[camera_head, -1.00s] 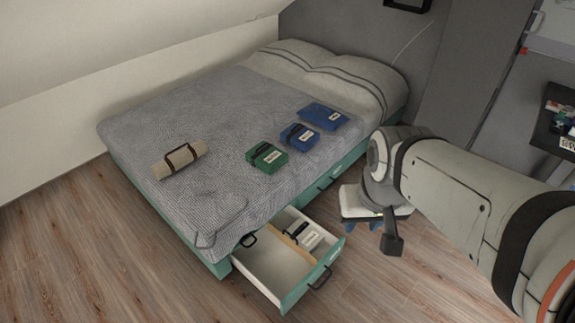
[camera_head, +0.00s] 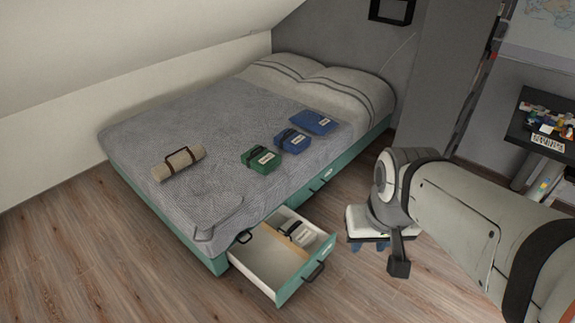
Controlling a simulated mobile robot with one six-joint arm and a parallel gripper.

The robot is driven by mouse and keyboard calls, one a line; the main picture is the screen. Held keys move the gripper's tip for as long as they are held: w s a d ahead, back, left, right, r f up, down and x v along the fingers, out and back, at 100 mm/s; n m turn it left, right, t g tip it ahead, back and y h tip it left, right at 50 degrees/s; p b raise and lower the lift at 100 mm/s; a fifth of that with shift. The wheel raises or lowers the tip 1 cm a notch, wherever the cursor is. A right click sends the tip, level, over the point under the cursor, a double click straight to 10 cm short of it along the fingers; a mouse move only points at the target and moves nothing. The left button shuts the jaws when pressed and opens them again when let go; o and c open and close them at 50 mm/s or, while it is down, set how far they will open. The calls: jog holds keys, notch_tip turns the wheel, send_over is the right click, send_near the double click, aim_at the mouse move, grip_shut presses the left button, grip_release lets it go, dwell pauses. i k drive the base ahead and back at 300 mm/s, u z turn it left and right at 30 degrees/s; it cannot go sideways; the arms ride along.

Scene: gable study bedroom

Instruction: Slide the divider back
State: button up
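The divider (camera_head: 270,234) is a tan wooden board standing inside the open drawer (camera_head: 291,295) under the bed. It runs from the bed side toward the drawer front. A white packet with a dark strap (camera_head: 301,236) lies to its right, close to it. The space to its left shows bare white floor. My gripper (camera_head: 398,264) is at the lower end of my arm, to the right of the drawer and clear of it. Only a dark part of it shows, and its fingers cannot be made out.
The bed (camera_head: 150,130) bears a rolled tan mat (camera_head: 178,163), a green packet (camera_head: 261,160) and two blue packets (camera_head: 293,140). A white-topped stool (camera_head: 358,222) stands behind my arm. A dark desk (camera_head: 540,140) is at the right. Wooden floor is clear in front of the drawer.

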aim_at(289, 243)
jog(key=i, duration=1.2)
jog(key=u, duration=0.5)
